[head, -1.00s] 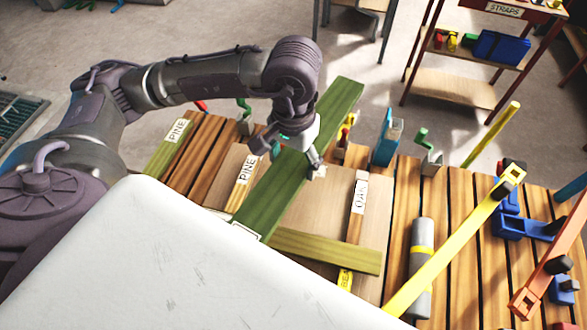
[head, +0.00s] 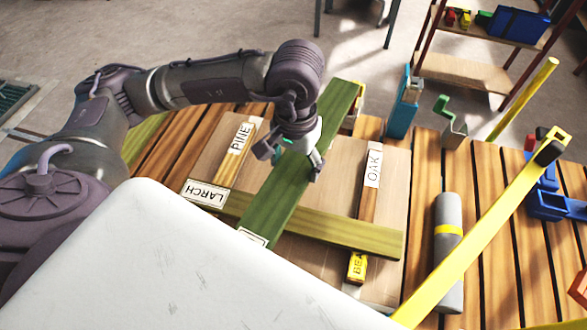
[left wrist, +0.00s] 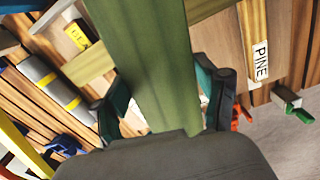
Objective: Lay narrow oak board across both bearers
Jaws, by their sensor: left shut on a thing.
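My left gripper (head: 293,158) is shut on a long green board (head: 335,108). The board slants over the bench; its label at the near end is partly hidden and unreadable. In the left wrist view the board (left wrist: 150,60) runs between the fingers. Below it, a green board labelled LARCH (head: 330,230) lies across two narrow strips. One strip is labelled PINE (head: 223,180), the other OAK (head: 368,205). I cannot tell which pieces are the bearers. Whether the held board touches the LARCH board is unclear. My right gripper is not in view.
A grey cylinder with a yellow band (head: 449,265) and a yellow bar (head: 480,235) lie to the right. Blue and green items (head: 403,108) stand at the far edge. Slatted bench (head: 485,200) shows bare between them.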

